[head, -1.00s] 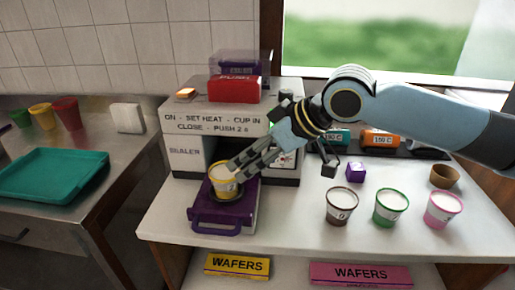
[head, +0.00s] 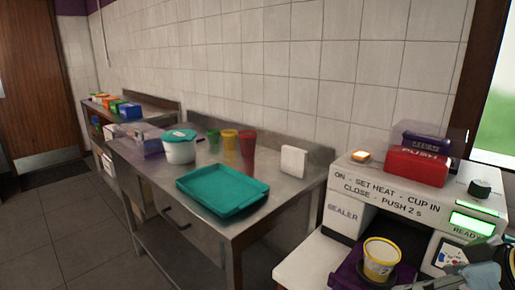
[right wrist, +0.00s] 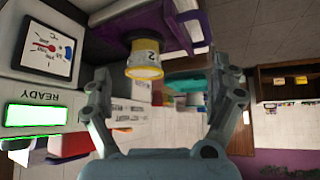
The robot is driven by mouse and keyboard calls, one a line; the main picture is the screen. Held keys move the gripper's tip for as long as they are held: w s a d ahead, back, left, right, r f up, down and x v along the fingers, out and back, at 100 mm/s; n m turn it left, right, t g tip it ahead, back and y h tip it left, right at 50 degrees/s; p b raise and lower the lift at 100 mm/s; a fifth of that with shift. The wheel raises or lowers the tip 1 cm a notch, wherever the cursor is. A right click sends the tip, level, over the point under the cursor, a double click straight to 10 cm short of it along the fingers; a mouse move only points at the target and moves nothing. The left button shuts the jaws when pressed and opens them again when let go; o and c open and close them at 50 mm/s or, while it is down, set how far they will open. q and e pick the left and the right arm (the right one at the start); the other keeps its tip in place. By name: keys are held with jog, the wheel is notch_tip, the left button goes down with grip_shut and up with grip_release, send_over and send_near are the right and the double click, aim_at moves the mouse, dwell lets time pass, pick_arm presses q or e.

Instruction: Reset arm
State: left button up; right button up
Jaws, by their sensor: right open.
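My right gripper (right wrist: 162,70) is open and empty in the right wrist view, its two fingers spread wide. In the head view only part of my right arm shows at the bottom right corner, beside the sealer. A yellow cup with a white top (head: 381,258) sits in the purple drawer (head: 345,274) pulled out of the sealer (head: 385,195). The cup also shows in the right wrist view (right wrist: 144,60), beyond the fingers and apart from them. My left gripper is not in view.
The sealer's green screen reads READY (head: 468,228), and a red PUSH block (head: 415,166) is on top. A steel counter at the left holds a teal tray (head: 222,190), a lidded white tub (head: 180,148) and coloured cups (head: 247,146). The floor at the left is clear.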

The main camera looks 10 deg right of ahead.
jog(key=s+a+f+m+g+h, duration=0.1)
jog(key=s+a+g, duration=0.1)
jog(key=s, duration=0.5)
jog(key=s+a+f+m+g+h, duration=0.2)
jog(key=s, duration=0.5)
jog(key=s+d+f+g+b, duration=0.2)
jog(key=f+b, duration=0.6)
jog(key=f, duration=2.7)
jog(key=s+d+f+b, duration=0.2)
jog(key=s+f+b, duration=0.3)
jog(key=s+f, duration=1.3)
notch_tip(320, 180, down, 3)
jog(key=shift+f+b, duration=0.1)
jog(key=shift+b, duration=0.3)
jog(key=shift+s+g, duration=0.1)
jog(key=shift+g, duration=0.2)
